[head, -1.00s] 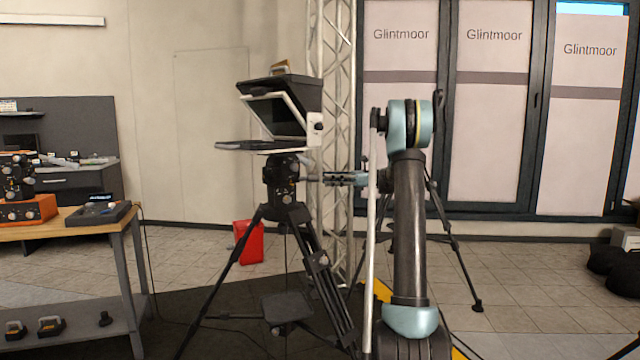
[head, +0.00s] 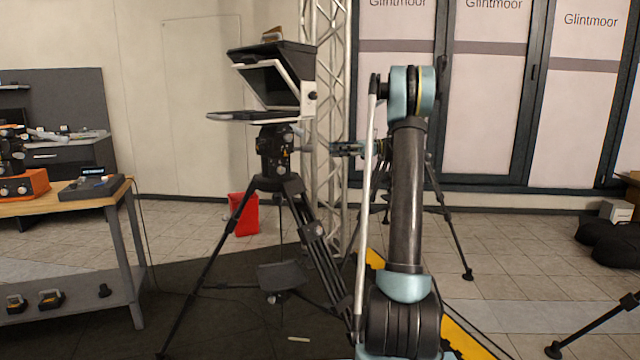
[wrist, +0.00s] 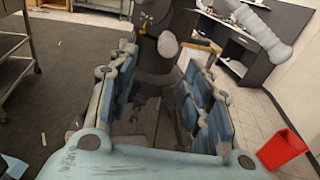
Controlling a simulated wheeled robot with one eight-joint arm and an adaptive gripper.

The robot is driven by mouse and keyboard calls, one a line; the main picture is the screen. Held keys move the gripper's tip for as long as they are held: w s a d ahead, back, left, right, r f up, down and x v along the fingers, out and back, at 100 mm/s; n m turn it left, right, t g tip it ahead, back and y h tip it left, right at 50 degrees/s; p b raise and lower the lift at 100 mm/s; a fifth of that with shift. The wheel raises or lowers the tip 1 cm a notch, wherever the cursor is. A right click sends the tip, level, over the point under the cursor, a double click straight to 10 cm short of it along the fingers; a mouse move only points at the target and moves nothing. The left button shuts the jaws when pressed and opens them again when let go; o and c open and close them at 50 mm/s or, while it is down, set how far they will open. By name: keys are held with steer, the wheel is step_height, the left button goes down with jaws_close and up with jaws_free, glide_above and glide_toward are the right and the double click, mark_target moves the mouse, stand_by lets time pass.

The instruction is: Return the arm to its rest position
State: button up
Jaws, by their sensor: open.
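My arm stands upright in the head view, its dark forearm and teal joints in front of the tall windows. My gripper (head: 345,148) is small in that view, pointing left beside the metal truss (head: 325,60). In the wrist view my gripper (wrist: 165,78) shows its two blue-padded fingers spread apart. It is open, and I see nothing held between them. Whether the gripper touches the truss or the tripod cannot be told.
A teleprompter (head: 270,85) on a black tripod (head: 312,235) stands left of my arm. A workbench (head: 70,203) is at the left and a red can (head: 243,214) behind the tripod; the can also shows in the wrist view (wrist: 282,149). Another tripod leg (head: 600,322) enters at lower right.

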steer(key=s+a+f+n+h, duration=0.2)
steer(key=s+h, duration=0.1)
steer(key=s, duration=0.6)
steer(key=s+a+f+n+t+h, duration=0.1)
steer(key=s+a+f+n+h, duration=0.15)
steer(key=s, duration=0.55)
steer(key=s+a+f+n+h, duration=0.2)
steer(key=s+h, duration=0.1)
steer(key=s, duration=0.6)
steer(key=s+d+f+n+t+h, duration=0.1)
steer(key=s+d+f+n+h, duration=0.3)
steer(key=s+f, duration=0.6)
steer(key=s+d+f+n+t+h, duration=0.1)
steer(key=s+d+f+n+h, duration=0.4)
steer(key=s+d+f, duration=0.3)
steer(key=s+f+n, duration=0.1)
steer(key=s+f, duration=0.2)
steer(key=s, duration=0.4)
steer(key=shift+n, duration=0.35)
steer(key=shift+w+f, duration=0.25)
steer(key=shift+w, duration=0.15)
